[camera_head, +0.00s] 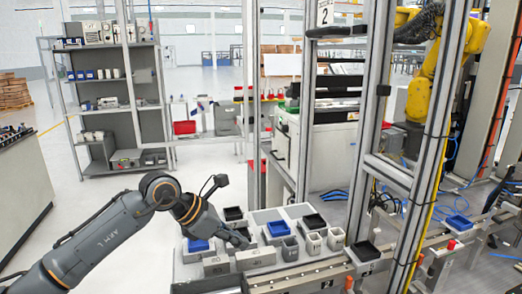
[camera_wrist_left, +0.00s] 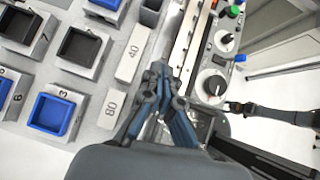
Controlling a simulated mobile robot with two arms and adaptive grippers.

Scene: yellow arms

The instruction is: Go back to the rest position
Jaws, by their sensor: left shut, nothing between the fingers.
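My left arm comes in from the left in the head view. Its gripper (camera_head: 238,241) is over the near part of the grey workbench, close to the pale blocks. In the left wrist view the left gripper (camera_wrist_left: 162,78) is shut and empty. It shows beside a pale block marked 40 (camera_wrist_left: 134,53) and a pale block marked 80 (camera_wrist_left: 112,110); whether it touches either, I cannot tell. A dark arm at the right of the left wrist view looks like my right arm. Its gripper end (camera_wrist_left: 236,107) is too small to show its fingers. The head view does not show it.
Blue trays (camera_head: 278,228) and black trays (camera_head: 315,221) stand on the bench, with several small grey bins (camera_head: 289,249) near its front. Metal frame posts (camera_head: 350,130) rise at the right. A knob panel (camera_wrist_left: 212,80) lies beside the gripper. Open floor (camera_head: 110,205) is at the left.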

